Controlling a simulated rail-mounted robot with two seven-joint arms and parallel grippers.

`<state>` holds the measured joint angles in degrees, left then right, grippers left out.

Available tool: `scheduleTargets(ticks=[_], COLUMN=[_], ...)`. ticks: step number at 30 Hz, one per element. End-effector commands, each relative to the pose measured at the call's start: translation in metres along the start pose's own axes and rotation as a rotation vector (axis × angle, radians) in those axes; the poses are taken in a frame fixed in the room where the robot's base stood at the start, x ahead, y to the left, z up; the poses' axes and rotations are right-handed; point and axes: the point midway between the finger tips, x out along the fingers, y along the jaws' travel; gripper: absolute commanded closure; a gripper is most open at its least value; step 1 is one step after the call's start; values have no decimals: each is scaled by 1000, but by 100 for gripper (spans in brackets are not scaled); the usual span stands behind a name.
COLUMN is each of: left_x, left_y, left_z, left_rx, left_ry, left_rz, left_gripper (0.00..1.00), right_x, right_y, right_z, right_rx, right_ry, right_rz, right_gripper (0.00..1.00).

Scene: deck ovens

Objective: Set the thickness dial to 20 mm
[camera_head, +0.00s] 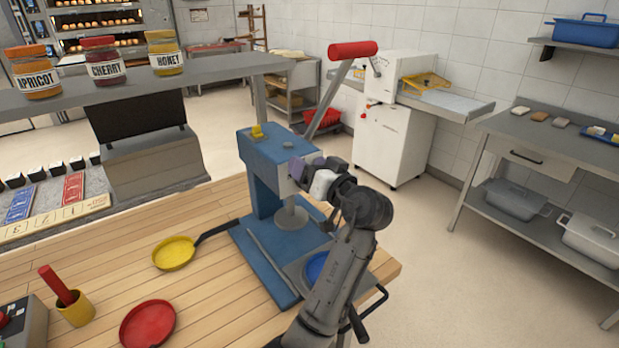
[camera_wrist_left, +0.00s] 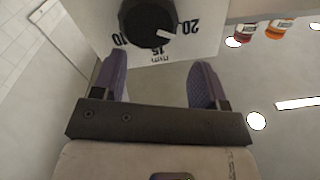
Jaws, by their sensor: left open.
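The thickness dial (camera_wrist_left: 148,22) is a round black knob on a white plate (camera_wrist_left: 200,45) marked 10, 15 and 20 mm, at the top of the left wrist view. Its white pointer lies between 15 and 20, nearer 20. My left gripper (camera_wrist_left: 157,78) is open, with its two purple fingers spread below the dial and nothing between them. In the head view my left gripper (camera_head: 309,168) is at the right face of the blue press (camera_head: 268,150); I cannot make out the dial there.
The press has a long lever with a red grip (camera_head: 352,49). A yellow pan (camera_head: 174,253) and a red plate (camera_head: 148,323) lie on the wooden table (camera_head: 110,255). A shelf (camera_head: 140,83) with jars runs behind. A white machine (camera_head: 395,130) stands farther back.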

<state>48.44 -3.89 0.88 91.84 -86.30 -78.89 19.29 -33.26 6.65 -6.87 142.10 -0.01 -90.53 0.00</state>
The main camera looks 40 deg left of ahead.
Motion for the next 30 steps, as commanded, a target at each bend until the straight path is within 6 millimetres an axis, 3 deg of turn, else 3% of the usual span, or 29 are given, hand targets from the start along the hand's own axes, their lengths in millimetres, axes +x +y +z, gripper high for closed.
scheduleTargets(ticks=[1,6,15,21,30], left_x=[-14,-45,-88,-103,-108], left_y=[2,1,1,1,0], left_z=[-8,-31,-61,-72,-75], left_rx=[0,0,2,2,2], left_ry=[0,0,0,0,0], left_rz=[9,7,5,4,3], left_gripper=[33,33,33,33,33], right_x=[-3,-8,-13,-15,-15], right_y=[0,-1,1,3,3], right_z=[-1,-3,-4,-4,-5], right_rx=[1,3,-2,-9,-9], right_ry=[0,1,0,-1,-1], right_rz=[0,-3,1,7,7], right_gripper=[57,57,57,57,57])
